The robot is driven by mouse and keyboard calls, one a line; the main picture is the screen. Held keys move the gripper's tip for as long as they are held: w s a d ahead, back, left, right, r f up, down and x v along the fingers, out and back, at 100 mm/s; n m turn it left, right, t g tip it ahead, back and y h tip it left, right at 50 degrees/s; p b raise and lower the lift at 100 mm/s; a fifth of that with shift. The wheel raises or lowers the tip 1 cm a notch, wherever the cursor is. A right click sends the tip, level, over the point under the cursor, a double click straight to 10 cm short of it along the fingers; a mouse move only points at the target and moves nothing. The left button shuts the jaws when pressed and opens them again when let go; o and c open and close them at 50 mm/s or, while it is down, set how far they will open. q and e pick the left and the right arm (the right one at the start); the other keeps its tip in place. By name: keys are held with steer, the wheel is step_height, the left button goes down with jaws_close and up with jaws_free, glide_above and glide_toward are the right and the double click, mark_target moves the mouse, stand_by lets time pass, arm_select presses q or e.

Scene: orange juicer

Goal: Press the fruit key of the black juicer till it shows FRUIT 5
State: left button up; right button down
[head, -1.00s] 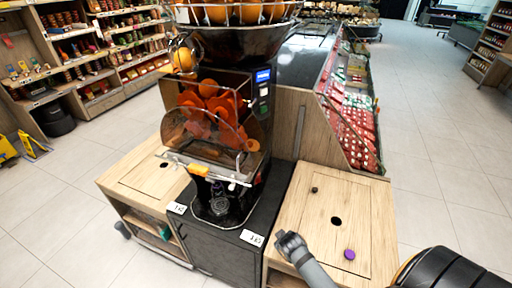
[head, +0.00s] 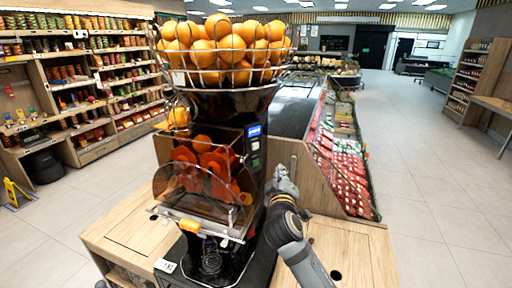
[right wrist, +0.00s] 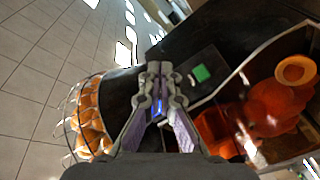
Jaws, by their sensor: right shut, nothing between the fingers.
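The black juicer (head: 222,108) stands in the middle of the head view, with a wire basket of oranges (head: 230,45) on top and orange parts behind its clear front. Its blue-lit display (head: 254,131) sits on the right side of its front, with small keys (head: 255,146) below; the text is too small to read. My right gripper (head: 281,170) is shut and empty, just right of and below the display in the head view. In the right wrist view, the shut fingers (right wrist: 160,68) point at the dark housing beside a green key (right wrist: 201,73) and partly cover the blue display (right wrist: 158,101). Contact cannot be told.
A wooden counter (head: 352,246) lies right of the juicer, partly behind my right arm, and another wooden counter (head: 125,232) lies to its left. A produce display (head: 343,165) with red packs stands behind at right. The floor (head: 435,190) at far right is clear.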

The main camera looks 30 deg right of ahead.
mark_target(255, 146)
steer(key=r, duration=0.3)
steer(key=shift+s+d+r+h, duration=0.1)
steer(key=shift+s+r+h, duration=0.2)
steer(key=shift+h, duration=0.1)
steer(key=w+a, duration=0.1)
steer(key=w, duration=0.7)
steer(key=shift+w+a+b, duration=0.35)
steer(key=shift+b, duration=0.05)
steer(key=shift+w, duration=0.1)
stand_by(0.9)
steer(key=shift+w+f, duration=0.1)
steer(key=shift+w, duration=0.2)
